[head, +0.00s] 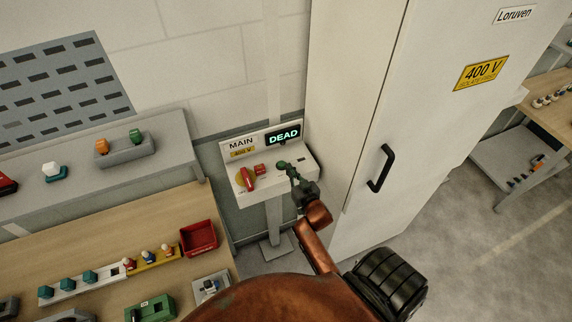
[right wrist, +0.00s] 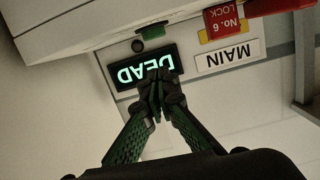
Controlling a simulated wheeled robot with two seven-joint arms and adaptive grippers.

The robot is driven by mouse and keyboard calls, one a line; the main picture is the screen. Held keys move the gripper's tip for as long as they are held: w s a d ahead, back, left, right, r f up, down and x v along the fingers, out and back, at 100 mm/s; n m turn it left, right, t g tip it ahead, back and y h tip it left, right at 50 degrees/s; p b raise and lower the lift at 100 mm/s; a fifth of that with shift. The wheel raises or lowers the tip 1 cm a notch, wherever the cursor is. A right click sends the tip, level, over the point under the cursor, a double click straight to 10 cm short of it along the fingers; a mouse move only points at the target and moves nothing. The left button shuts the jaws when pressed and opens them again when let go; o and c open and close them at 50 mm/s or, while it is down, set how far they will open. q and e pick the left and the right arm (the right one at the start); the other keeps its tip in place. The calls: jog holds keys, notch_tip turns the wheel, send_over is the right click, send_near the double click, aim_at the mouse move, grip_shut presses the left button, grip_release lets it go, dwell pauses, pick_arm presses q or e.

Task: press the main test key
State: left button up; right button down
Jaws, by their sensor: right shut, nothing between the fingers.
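The main test box (head: 262,190) is a white sloped console on a post, with a MAIN 400 V label and a lit display (head: 284,136) reading DEAD. A green key (head: 281,163) sits on its face below the display; it also shows in the right wrist view (right wrist: 152,32). I cannot read a label on it. My right gripper (head: 290,170) is shut and empty, its fingertips close to the green key in the head view. In the right wrist view the fingertips (right wrist: 158,90) overlap the display and appear apart from the key. My left gripper is not in view.
A red rotary handle (head: 247,178) on yellow and a red lock tag (right wrist: 235,20) are left of the key. A small black round part (right wrist: 138,45) is beside it. A tall white cabinet (head: 350,110) stands close right; a wooden bench (head: 130,220) is left.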

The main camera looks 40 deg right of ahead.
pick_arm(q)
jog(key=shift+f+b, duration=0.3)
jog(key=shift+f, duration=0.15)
pick_arm(e)
jog(key=shift+v, duration=2.6)
jog(key=shift+w+r, duration=0.1)
jog(key=shift+r, duration=0.05)
